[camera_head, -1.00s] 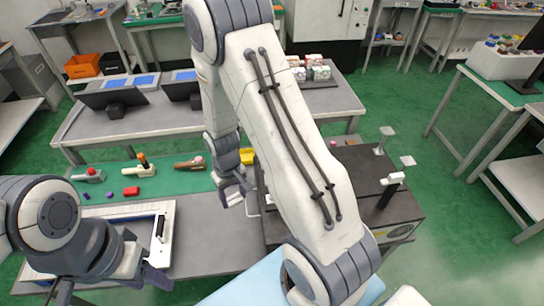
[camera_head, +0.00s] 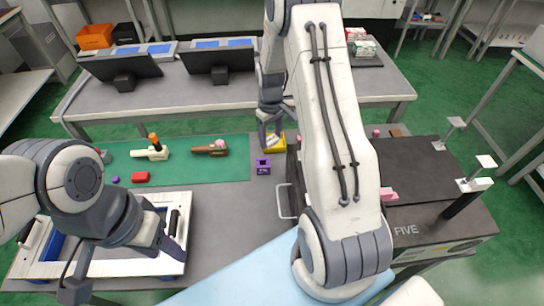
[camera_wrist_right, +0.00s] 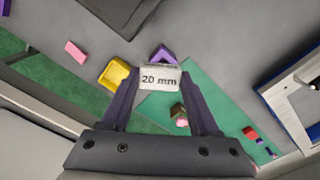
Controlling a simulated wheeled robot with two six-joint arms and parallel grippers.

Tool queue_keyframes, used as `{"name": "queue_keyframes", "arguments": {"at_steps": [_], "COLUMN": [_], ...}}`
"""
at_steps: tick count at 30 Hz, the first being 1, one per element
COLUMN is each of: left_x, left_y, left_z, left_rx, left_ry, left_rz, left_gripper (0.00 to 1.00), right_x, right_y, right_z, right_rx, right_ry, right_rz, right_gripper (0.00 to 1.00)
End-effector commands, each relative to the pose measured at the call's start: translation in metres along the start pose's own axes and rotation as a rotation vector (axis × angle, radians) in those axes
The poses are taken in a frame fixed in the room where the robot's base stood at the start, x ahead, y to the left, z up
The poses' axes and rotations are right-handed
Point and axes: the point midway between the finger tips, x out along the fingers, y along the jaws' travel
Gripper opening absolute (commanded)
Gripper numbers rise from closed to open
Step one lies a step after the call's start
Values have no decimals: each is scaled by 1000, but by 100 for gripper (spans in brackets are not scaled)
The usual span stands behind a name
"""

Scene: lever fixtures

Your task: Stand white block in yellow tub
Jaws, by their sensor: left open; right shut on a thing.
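The white block (camera_wrist_right: 160,77), marked "20 mm", is held between the fingertips of my right gripper in the right wrist view. The yellow tub (camera_wrist_right: 115,74) lies just left of the block there, beyond the left finger. In the head view the yellow tub (camera_head: 273,146) is on the grey table, with my right gripper (camera_head: 270,134) just over or behind it; the exact gap is hard to tell. The block is hardly made out there. My left gripper (camera_head: 125,268) is open over the white-framed tray at the lower left.
A purple open block (camera_head: 262,166) stands close in front of the tub. A green mat (camera_head: 205,170) with lever fixtures and a red block (camera_head: 140,177) lies left. A dark box marked "FIVE" (camera_head: 430,210) stands right. The white-framed tray (camera_head: 130,262) is at lower left.

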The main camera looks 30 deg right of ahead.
Motion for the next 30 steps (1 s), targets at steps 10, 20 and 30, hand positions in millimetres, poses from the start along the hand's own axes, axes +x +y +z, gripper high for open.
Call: {"name": "queue_keyframes", "arguments": {"at_steps": [10, 20, 30], "left_x": [87, 96, 93], "left_y": [-6, -7, -7], "left_z": [4, 5, 4], "left_rx": [1, 1, 1], "left_ry": [1, 1, 1], "left_rz": [0, 0, 0], "left_gripper": [50, 50, 50], "right_x": [52, 62, 108], "right_y": [112, 128, 104], "right_z": [7, -3, -75], "right_rx": [-120, -161, -162], "right_ry": [1, -1, -2], "right_rz": [1, -2, -1], "right_gripper": [4, 4, 4]}}
